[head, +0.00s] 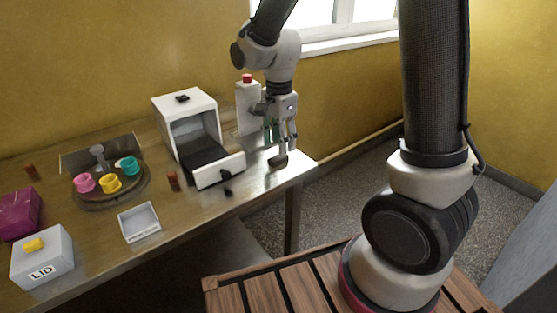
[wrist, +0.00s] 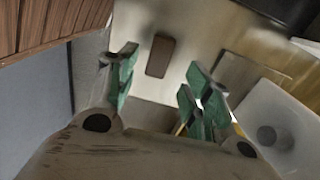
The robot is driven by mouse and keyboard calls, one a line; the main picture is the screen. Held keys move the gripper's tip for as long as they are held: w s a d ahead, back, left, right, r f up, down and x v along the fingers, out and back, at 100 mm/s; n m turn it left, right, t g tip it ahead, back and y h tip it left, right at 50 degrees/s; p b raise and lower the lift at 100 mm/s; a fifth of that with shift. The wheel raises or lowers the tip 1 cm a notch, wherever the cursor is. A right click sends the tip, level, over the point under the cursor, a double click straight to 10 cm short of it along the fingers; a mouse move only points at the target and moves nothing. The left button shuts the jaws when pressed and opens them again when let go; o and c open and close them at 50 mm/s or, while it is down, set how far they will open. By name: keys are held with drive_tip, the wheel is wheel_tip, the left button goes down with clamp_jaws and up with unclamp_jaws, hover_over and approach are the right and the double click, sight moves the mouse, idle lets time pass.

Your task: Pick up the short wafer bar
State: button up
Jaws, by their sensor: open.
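A short brown bar (wrist: 160,55), which looks like the wafer bar, lies flat on the metal table in the wrist view. It lies beyond and roughly between the fingertips, apart from them. In the head view a dark bar (head: 277,161) lies on the table near its right end, just under my gripper (head: 281,143). My gripper points down above it, open and empty. Its green-padded fingers also show spread in the wrist view (wrist: 160,72). Two other brown pieces stand on the table, one beside the white machine (head: 173,180) and one at the far left (head: 31,172).
The white enrober-like machine (head: 183,106) with a dark belt stands left of my gripper. A white box with a red button (head: 247,107) stands close behind it. A round tray (head: 110,200) with coloured cups, an open white tray (head: 139,223) and a LID box (head: 42,258) are farther left.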

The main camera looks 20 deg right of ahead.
sight(278, 157)
wheel_tip(278, 157, down, 5)
drive_tip(key=shift+s+a+r, duration=0.1)
drive_tip(key=shift+s+r, duration=0.05)
drive_tip(key=shift+c, duration=0.4)
drive_tip(key=c, duration=0.8)
drive_tip(key=shift+r, duration=0.1)
